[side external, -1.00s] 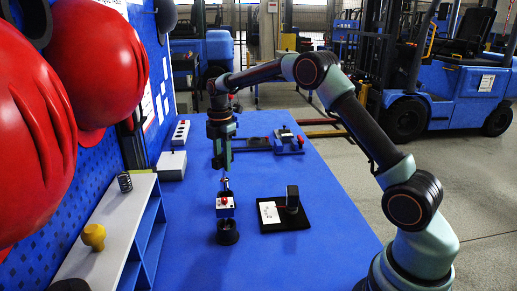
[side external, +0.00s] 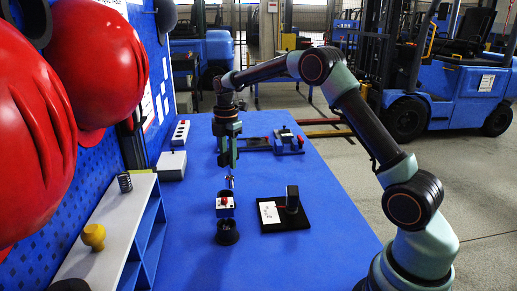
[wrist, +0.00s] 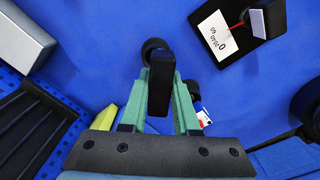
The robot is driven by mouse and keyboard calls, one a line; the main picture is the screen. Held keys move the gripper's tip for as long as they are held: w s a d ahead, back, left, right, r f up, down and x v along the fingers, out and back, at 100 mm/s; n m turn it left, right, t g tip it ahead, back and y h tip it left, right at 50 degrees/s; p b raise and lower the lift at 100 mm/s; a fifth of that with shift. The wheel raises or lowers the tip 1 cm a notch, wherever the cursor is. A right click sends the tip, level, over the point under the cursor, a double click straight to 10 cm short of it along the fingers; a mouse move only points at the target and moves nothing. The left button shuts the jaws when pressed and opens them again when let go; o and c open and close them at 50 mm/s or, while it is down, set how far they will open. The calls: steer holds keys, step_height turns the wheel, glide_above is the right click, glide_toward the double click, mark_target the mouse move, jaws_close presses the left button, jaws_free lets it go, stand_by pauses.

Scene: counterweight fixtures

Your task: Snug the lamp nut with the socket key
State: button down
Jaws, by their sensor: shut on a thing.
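My gripper (side external: 228,162) points down above the blue table. In the wrist view its two green fingers (wrist: 160,105) are shut on a black bar-like piece (wrist: 160,85), which looks like the socket key's handle. A thin metallic shank (side external: 230,182) hangs below the fingers in the side view. Just below and in front of it is a small white-and-blue box (side external: 225,212) with a red part on top, perhaps the lamp; it is partly visible in the wrist view (wrist: 203,116). The shank looks apart from the box, but depth is unclear. I cannot make out the nut.
A black round holder (side external: 227,233) stands in front of the box. To the right, a black plate (side external: 285,226) carries a white scale card (side external: 269,212) and a black upright block (side external: 292,198). A shelf (side external: 115,215) lines the left. Open table lies at front right.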

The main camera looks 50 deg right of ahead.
steer(key=s+d+r, duration=0.3)
steer(key=s+d, duration=1)
steer(key=s, duration=0.2)
steer(key=shift+w+a+f, duration=0.15)
steer(key=shift+f, duration=0.95)
steer(key=shift+w+a+f, duration=0.1)
steer(key=shift+f, duration=1)
steer(key=shift+f, duration=1.6)
steer(key=shift+m, duration=0.3)
steer(key=m, duration=0.4)
steer(key=shift+m, duration=1.1)
